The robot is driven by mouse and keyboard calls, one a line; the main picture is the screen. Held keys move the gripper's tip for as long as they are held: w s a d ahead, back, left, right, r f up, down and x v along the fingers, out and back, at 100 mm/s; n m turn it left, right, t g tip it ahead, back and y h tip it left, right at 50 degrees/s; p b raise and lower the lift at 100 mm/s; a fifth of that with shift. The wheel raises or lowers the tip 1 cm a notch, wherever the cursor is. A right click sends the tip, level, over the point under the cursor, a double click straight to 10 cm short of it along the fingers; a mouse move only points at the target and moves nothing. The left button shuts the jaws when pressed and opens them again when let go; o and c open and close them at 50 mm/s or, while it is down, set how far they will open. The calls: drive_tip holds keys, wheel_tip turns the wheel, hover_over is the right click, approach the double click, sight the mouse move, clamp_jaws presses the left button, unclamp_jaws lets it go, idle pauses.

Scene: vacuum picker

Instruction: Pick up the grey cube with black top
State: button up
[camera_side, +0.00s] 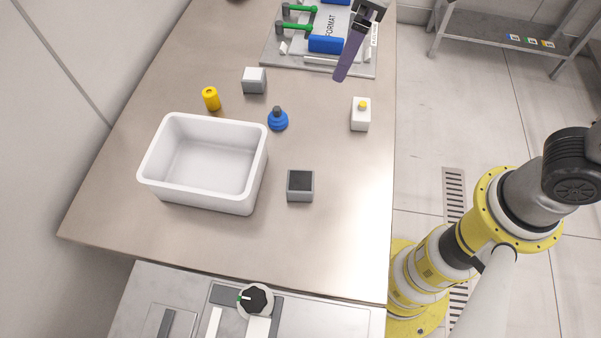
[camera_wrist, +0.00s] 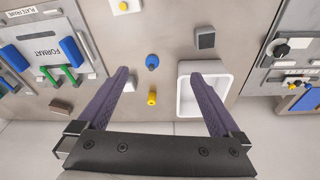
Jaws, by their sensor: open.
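The grey cube with black top (camera_side: 300,186) stands on the steel table, to the right of the white bin, in the side view. In the wrist view the cube (camera_wrist: 205,38) is at the upper right, beyond the fingertips, above the bin's edge. My gripper (camera_side: 345,72) is at the top of the side view, over the plate fixture and well away from the cube; one purple finger shows clearly. In the wrist view my gripper (camera_wrist: 159,73) has its two fingers wide apart with nothing held between them.
The white bin (camera_side: 155,168) looks empty. A white-topped grey cube (camera_side: 254,80), a yellow cylinder (camera_side: 211,99), a blue round piece (camera_side: 277,121) and a white block with yellow knob (camera_side: 360,116) stand around. A knob panel (camera_side: 255,300) is at the front. Table around the black-topped cube is clear.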

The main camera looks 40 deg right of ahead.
drive_tip(key=a+f+n+g, duration=0.1)
drive_tip(key=a+f+n, duration=0.1)
drive_tip(key=a+f, duration=0.5)
drive_tip(key=n+g+h, duration=0.1)
hover_over(300, 181)
wheel_tip(300, 181, down, 3)
drive_tip(key=f, duration=0.7)
drive_tip(key=shift+d+f, duration=0.2)
drive_tip(key=shift+f, duration=0.05)
drive_tip(key=shift+a+f, duration=0.1)
drive_tip(key=shift+f, duration=2.9)
drive_tip(key=c, duration=1.4)
drive_tip(key=shift+r, duration=0.1)
drive_tip(key=shift+c, duration=0.4)
drive_tip(key=shift+r, duration=0.1)
